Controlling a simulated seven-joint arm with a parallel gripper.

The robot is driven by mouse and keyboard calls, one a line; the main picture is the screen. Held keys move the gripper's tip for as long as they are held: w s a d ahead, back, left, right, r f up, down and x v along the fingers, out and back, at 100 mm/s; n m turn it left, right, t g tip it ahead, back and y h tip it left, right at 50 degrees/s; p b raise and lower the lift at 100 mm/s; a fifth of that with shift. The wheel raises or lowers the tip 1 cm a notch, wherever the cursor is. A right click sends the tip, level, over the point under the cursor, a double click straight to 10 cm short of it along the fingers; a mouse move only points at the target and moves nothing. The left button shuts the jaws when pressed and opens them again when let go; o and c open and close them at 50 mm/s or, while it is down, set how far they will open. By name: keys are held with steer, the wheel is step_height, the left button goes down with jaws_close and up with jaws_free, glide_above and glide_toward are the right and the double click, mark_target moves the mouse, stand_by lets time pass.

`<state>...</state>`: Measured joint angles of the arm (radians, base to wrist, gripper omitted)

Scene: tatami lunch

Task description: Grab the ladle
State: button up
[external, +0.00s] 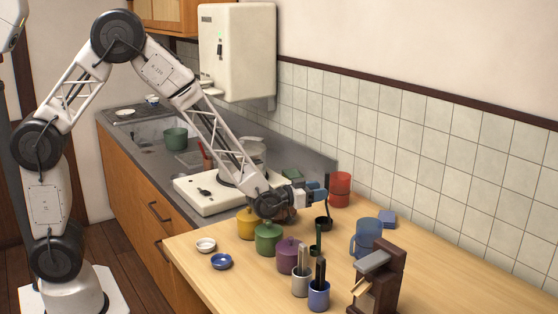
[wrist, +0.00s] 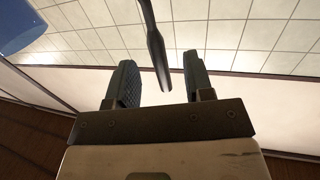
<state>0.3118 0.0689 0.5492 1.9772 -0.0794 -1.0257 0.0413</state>
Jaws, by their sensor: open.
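In the wrist view, a dark flat handle (wrist: 155,45) comes in from the top edge and ends between the two fingers of my gripper (wrist: 158,68). The fingers are open, with a visible gap on each side of the handle. The ladle's bowl is out of the wrist view.
A red cup (external: 340,188) stands behind the gripper and a blue mug (external: 367,238) to its right. Yellow, green and purple lidded pots (external: 290,253) stand in front. Utensil cups (external: 319,296) and a wooden stand (external: 385,280) are nearer the front. The table's right side is clear.

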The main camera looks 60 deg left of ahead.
steer(key=shift+w, duration=0.1)
stand_by(0.3)
steer(key=shift+x, duration=2.5)
steer(key=shift+d, duration=0.1)
jaws_close()
